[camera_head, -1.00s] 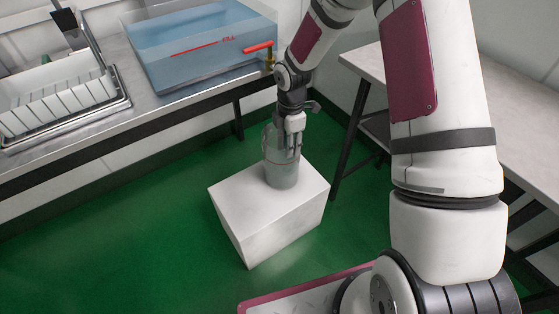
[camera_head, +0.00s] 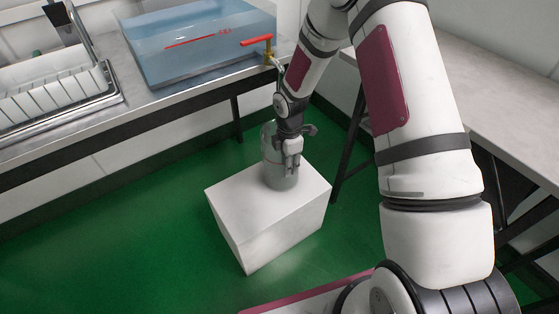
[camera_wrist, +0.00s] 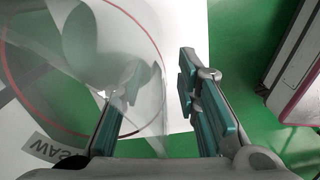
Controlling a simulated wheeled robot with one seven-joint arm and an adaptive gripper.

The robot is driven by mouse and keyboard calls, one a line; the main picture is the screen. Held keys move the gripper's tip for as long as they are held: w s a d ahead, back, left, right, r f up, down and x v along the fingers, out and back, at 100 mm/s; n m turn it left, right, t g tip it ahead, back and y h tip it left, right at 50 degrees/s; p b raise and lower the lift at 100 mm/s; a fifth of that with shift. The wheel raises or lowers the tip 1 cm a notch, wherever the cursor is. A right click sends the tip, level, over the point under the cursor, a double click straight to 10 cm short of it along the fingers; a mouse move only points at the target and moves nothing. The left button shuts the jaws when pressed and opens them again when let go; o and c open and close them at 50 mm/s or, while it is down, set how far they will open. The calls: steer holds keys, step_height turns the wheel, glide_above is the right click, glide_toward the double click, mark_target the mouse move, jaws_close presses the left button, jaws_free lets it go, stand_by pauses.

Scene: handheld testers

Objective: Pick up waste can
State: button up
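The waste can (camera_head: 279,181) is a clear cylinder with a thin red line, standing upright on a white block. In the wrist view its clear wall (camera_wrist: 110,45) fills the left side, with part of a dark-lettered label at lower left. My gripper (camera_head: 291,163) points down at the can's right side. In the wrist view my gripper (camera_wrist: 160,85) is open, with a gap between its fingers. The left finger shows through the clear wall and the right finger is outside it. I cannot tell whether either finger touches the wall.
The white block (camera_head: 240,215) stands on the green floor (camera_head: 130,235). A counter (camera_head: 185,98) behind carries a blue water tank (camera_head: 190,50) with a red-handled tap (camera_head: 257,41) and a white rack (camera_head: 50,95). Another table (camera_head: 490,100) is at right. Floor at left is clear.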

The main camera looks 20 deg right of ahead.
steer(key=shift+c, duration=0.6)
jaws_close()
steer(key=shift+w+r, duration=0.1)
steer(key=shift+r, duration=0.05)
